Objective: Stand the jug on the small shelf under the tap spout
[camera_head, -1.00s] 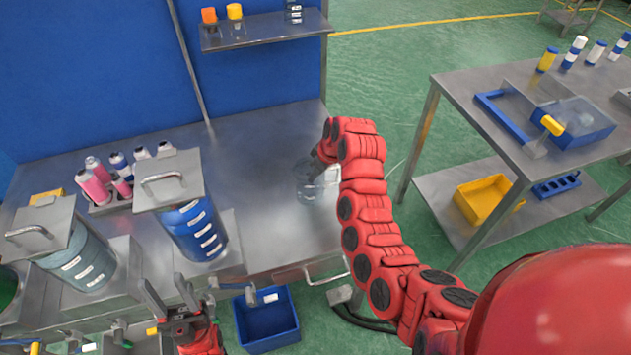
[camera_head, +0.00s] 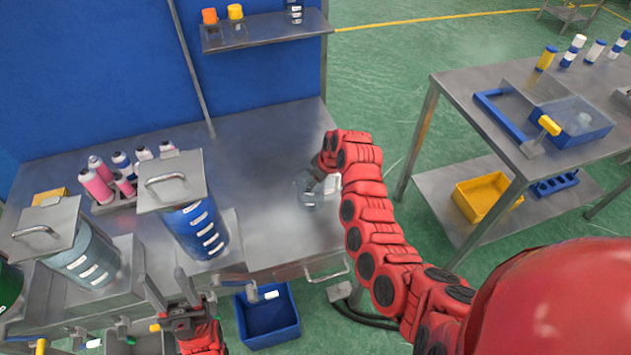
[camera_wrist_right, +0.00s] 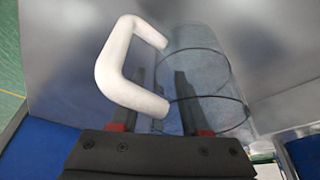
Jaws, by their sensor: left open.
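The jug (camera_head: 310,190) is clear, with a white handle, and stands on the metal bench near its right end. In the right wrist view its pale handle (camera_wrist_right: 112,70) lies across my left-hand finger, and its round outlines show behind the fingers. My right gripper (camera_head: 323,168) is at the jug's handle side; its fingers (camera_wrist_right: 160,75) stand apart, and I cannot tell whether they touch the jug. My left gripper (camera_head: 168,285) is open and empty before the bench front, near the taps (camera_head: 122,325). The small shelf under the spout cannot be made out clearly.
A blue tank (camera_head: 197,228) and a grey-green tank (camera_head: 90,265) with metal lids stand along the bench front. Pink and white cans (camera_head: 97,187) stand behind them. A blue bin (camera_head: 268,318) is below. The bench middle (camera_head: 255,150) is clear.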

